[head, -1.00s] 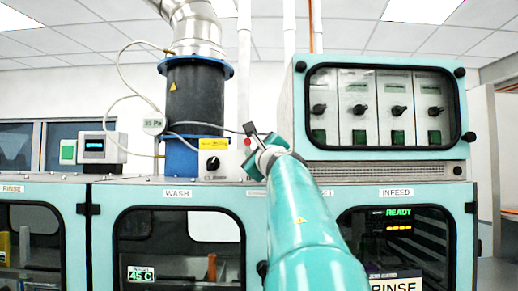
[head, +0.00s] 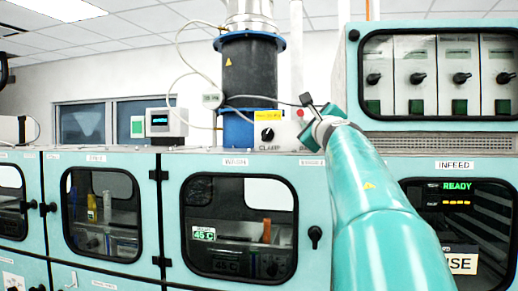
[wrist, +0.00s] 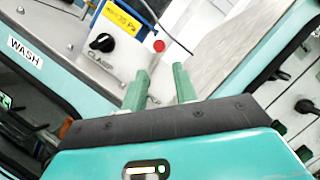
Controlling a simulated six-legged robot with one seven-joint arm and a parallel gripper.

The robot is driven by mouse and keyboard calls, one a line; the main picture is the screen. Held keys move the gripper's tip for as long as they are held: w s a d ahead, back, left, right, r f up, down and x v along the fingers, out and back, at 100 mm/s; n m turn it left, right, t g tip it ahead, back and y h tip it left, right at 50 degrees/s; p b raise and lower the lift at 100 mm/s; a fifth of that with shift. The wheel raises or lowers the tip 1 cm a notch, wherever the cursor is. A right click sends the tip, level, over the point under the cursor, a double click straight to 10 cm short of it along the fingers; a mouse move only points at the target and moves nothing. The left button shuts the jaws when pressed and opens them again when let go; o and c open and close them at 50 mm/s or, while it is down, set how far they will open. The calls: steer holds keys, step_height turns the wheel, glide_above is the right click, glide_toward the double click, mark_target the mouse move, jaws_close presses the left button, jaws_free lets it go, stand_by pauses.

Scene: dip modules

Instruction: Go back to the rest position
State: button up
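My teal arm reaches up from the bottom right of the head view, with my gripper (head: 306,108) at its end, in front of the cabinet tops and beside the box with the CLAMP knob (head: 268,133). In the wrist view, the two green fingers of my gripper (wrist: 160,84) stand apart with a gap between them. Nothing is held between them. The CLAMP box (wrist: 115,45), with its black knob and yellow label, is beyond the fingers to the upper left, next to a red button (wrist: 158,46).
Teal cabinets with windowed doors run across the front: the WASH cabinet (head: 240,225) in the middle and the INFEED cabinet (head: 455,215) at right. A control panel (head: 435,75) with several knobs stands above INFEED. A dark duct (head: 250,75) rises behind. A small display box (head: 165,122) stands at left.

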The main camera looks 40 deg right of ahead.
steer(key=s+a+f+m+g+y, duration=0.1)
steer(key=a+f+m+g, duration=0.2)
steer(key=a+f+m, duration=0.75)
steer(key=s+a+f+m+g+y, duration=0.1)
steer(key=a+f+m+g, duration=0.1)
steer(key=a+f+m, duration=0.85)
steer(key=s+a+f+m+g+y, duration=0.2)
steer(key=s+a+f+m, duration=0.3)
steer(key=f, duration=0.5)
steer(key=s+a+f+m+g+y, duration=0.2)
steer(key=s+a+f+m+y, duration=0.2)
steer(key=a+f+m, duration=0.3)
steer(key=s+a+f+m+g+y, duration=0.2)
steer(key=s+a+f+m, duration=0.4)
steer(key=f, duration=0.6)
steer(key=shift+a+f+m+g+y, duration=0.3)
steer(key=shift+m+g+y, duration=0.1)
steer(key=shift+m+g, duration=0.15)
steer(key=shift+w+d, duration=0.1)
